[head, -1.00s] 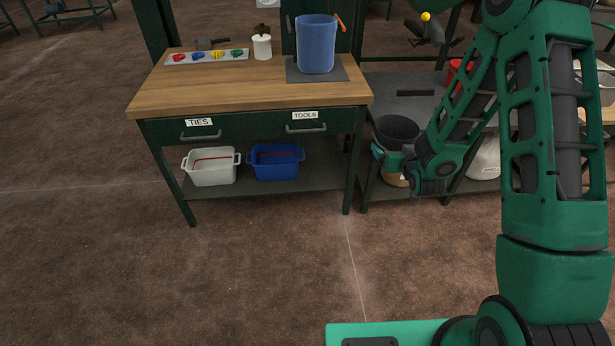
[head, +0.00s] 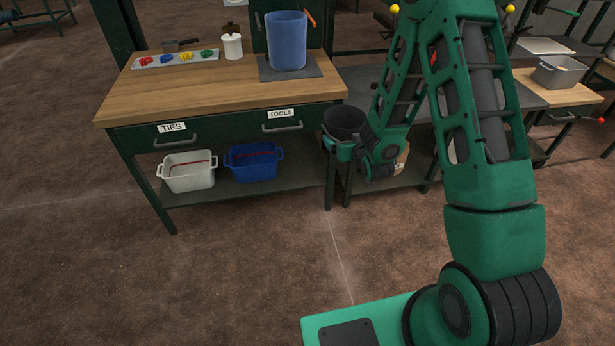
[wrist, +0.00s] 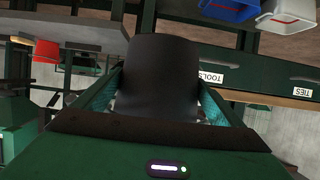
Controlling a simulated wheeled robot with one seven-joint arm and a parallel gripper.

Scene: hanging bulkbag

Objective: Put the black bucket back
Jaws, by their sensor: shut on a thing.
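The black bucket (head: 344,122) is in my gripper, in front of the gap between the wooden bench and the darker bench on its right. My gripper (head: 340,146) is shut on it, and the bucket looks upright with its open top showing in the head view. In the wrist view the black bucket (wrist: 160,75) fills the middle, between the two green fingers of my gripper (wrist: 160,100). Part of its lower body is hidden by my gripper and arm in the head view.
A wooden-topped bench (head: 215,88) with drawers carries a blue container (head: 286,42) on a dark mat. A white bin (head: 188,171) and a blue bin (head: 253,162) sit on its lower shelf. A grey bin (head: 558,73) stands on a side table at right. The front floor is clear.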

